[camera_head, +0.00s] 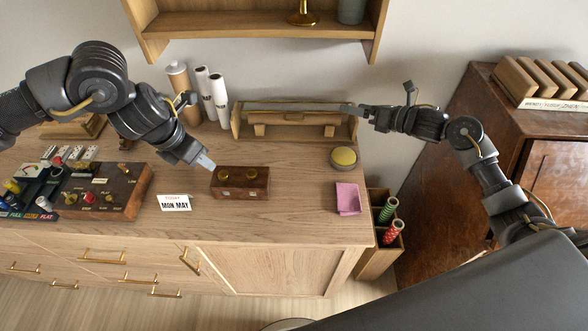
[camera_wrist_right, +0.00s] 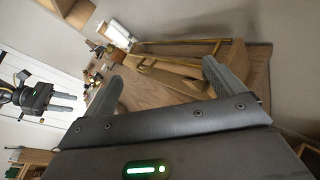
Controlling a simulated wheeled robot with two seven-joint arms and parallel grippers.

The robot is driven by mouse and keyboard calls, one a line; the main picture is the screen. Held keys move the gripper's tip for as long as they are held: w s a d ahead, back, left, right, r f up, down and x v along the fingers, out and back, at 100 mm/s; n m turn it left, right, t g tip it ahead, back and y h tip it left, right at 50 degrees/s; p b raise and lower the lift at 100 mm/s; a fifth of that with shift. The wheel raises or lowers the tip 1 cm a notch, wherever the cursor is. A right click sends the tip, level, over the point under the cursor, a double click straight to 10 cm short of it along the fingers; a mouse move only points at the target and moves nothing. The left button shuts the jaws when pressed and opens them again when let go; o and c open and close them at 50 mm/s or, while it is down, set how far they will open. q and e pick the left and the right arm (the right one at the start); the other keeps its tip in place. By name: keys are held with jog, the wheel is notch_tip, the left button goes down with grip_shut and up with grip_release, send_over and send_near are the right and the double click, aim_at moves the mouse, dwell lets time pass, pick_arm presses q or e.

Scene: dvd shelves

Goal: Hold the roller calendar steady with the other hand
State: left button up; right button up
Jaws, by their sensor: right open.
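The likely roller calendar is a small dark wooden box with two brass knobs (camera_head: 240,182), upright on the desk. A white card reading "TODAY MON MAY" (camera_head: 174,202) stands in front of it, to the left. My left gripper (camera_head: 206,163) is just left of the box's back edge; I see no clear contact. It also shows at the left of the right wrist view (camera_wrist_right: 66,103), its two fingers apart and empty. My right gripper (camera_head: 358,111) is open and empty, by the right end of a wooden rack (camera_head: 290,132). Its spread fingers frame the rack in the wrist view (camera_wrist_right: 168,82).
A wooden control panel (camera_head: 107,190) sits at the left. Paper rolls (camera_head: 211,92) stand behind. A yellow-topped round tin (camera_head: 344,157) and pink pad (camera_head: 348,198) lie right of the box. Clear desk lies between box and pad. A shelf hangs above (camera_head: 250,22).

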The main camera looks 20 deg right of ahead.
jog(key=s+a+f+n+g+y, duration=0.1)
jog(key=s+a+f+n+g, duration=0.2)
jog(key=a, duration=0.4)
jog(key=s+a+f+n+g+y, duration=0.1)
jog(key=s+a+f+n+y, duration=0.15)
jog(key=a+n, duration=0.35)
jog(key=n+g, duration=0.4)
send_near(258, 183)
jog(key=f, duration=0.1)
jog(key=w+f, duration=0.1)
jog(key=f, duration=0.1)
jog(key=shift+w+d, duration=0.35)
jog(key=shift+d, duration=0.05)
jog(key=x, duration=1)
jog(key=shift+w+a, duration=0.2)
jog(key=shift+a, duration=0.15)
jog(key=c, duration=1.2)
jog(key=shift+f, duration=0.1)
jog(key=shift+c, duration=0.2)
